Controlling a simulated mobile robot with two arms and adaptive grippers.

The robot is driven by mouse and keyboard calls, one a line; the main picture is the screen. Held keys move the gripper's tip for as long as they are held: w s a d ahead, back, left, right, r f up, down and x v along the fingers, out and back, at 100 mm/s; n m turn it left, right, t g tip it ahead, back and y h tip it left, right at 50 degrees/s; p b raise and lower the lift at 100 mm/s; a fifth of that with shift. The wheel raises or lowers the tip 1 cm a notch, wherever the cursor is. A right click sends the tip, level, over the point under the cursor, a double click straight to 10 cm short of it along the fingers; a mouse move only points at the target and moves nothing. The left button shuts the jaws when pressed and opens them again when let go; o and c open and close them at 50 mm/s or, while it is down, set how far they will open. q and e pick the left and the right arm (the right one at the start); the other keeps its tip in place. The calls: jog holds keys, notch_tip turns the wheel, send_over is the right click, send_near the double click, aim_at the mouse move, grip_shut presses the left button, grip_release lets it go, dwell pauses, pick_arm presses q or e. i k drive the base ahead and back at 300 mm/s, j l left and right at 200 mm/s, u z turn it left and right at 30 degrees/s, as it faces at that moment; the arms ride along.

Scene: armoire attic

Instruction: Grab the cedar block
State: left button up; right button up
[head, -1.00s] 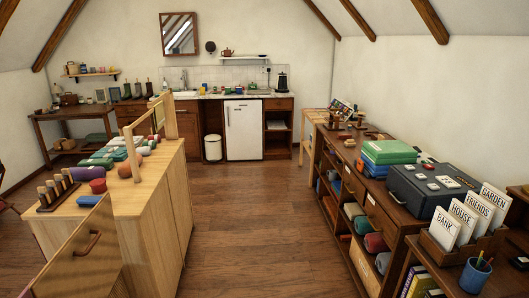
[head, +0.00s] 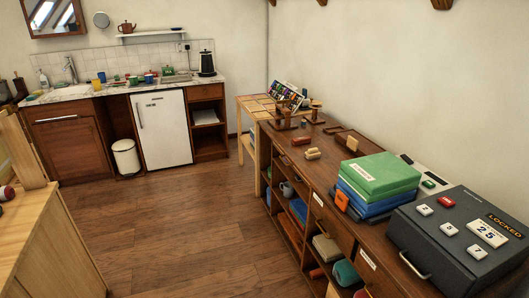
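I cannot tell for sure which thing is the cedar block. On the dark wooden sideboard (head: 335,172) at the right, a small tan block (head: 352,143) stands at a dark tray. A small pale tan piece (head: 312,154) and a small reddish-brown piece (head: 301,141) lie left of it on the same top. They are too small to identify. Neither of my grippers is in view.
Green and blue boxes (head: 378,173) are stacked on the sideboard, beside a dark locked case (head: 460,240). A wooden side table (head: 247,110) adjoins its far end. A light wooden cabinet (head: 45,245) stands at the left. The floor (head: 185,235) between is clear.

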aim_at(305, 139)
jog(key=i+j+z, duration=0.3)
jog(key=i, duration=0.35)
jog(key=i+j+z, duration=0.3)
jog(key=i, duration=0.4)
jog(key=i+j+z, duration=0.35)
jog(key=i+j, duration=0.25)
